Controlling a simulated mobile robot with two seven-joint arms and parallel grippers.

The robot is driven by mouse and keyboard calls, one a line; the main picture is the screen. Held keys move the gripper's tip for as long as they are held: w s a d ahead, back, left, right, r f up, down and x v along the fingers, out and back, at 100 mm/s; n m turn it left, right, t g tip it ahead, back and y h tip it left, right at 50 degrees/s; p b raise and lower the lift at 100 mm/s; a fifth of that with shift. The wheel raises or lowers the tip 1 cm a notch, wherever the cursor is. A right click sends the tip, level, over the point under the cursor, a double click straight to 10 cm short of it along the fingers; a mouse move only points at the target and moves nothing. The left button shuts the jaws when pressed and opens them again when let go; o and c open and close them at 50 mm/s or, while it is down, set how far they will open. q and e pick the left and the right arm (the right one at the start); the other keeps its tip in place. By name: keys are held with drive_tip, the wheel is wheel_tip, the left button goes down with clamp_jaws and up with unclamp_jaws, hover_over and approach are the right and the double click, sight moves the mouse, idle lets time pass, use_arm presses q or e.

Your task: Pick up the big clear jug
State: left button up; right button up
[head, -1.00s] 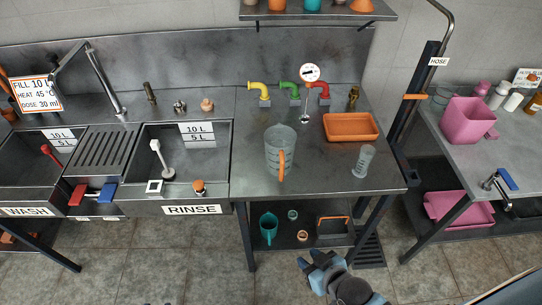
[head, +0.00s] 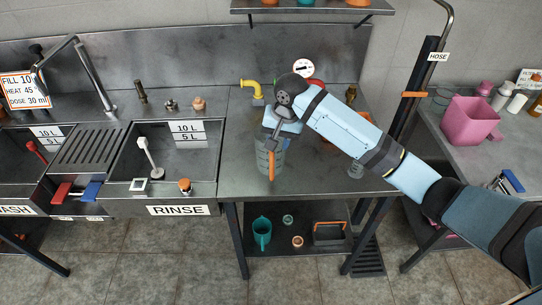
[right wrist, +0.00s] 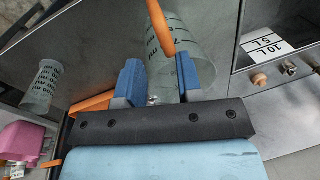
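The big clear jug (head: 262,162) stands on the steel counter, with an orange handle (head: 271,168) on its near side. My right gripper (head: 274,138) is over it in the head view and hides its upper part. In the right wrist view the two blue fingers (right wrist: 158,76) are spread apart. The jug (right wrist: 192,45) shows beyond and between them, with its orange handle (right wrist: 159,27) near the top. I cannot tell whether a finger touches the jug. My left gripper is not in view.
A small clear cylinder (head: 356,169) stands right of the jug, partly behind my arm. An orange tray (right wrist: 92,103) lies nearby on the counter. A yellow tap (head: 250,85) is behind. The rinse sink (head: 170,195) is to the left, a pink jug (head: 466,122) on the right-hand table.

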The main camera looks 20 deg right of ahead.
drive_tip(key=w+d+r+m+g+h, duration=0.1)
drive_tip(key=w+d+r+m, duration=0.25)
drive_tip(key=r, duration=0.35)
hover_over(285, 154)
drive_tip(key=shift+n, duration=0.35)
wheel_tip(285, 154, down, 13)
drive_tip(key=shift+s+a+f+p, duration=0.1)
drive_tip(key=shift+f+p, duration=0.1)
drive_tip(key=shift+p, duration=0.2)
clamp_jaws()
